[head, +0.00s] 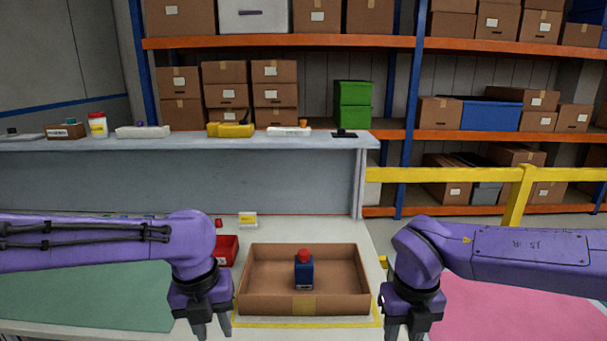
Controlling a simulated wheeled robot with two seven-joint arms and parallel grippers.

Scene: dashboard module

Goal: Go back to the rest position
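My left gripper (212,328) points down at the left of an open cardboard box (346,299). Its two fingers are apart with nothing seen between them. My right gripper (404,331) points down just right of the box, its fingers also apart and empty. The lower edge of the picture is close to both sets of fingertips. A dark blue block-like item with a red top (304,270) stands upright inside the box, clear of both grippers.
A red bin (228,249) sits behind my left gripper, partly hidden by my arm. A small white-and-yellow box (248,220) stands behind it. A green mat (90,298) lies left, a pink surface (510,312) right. A raised shelf (200,143) with several items spans the back.

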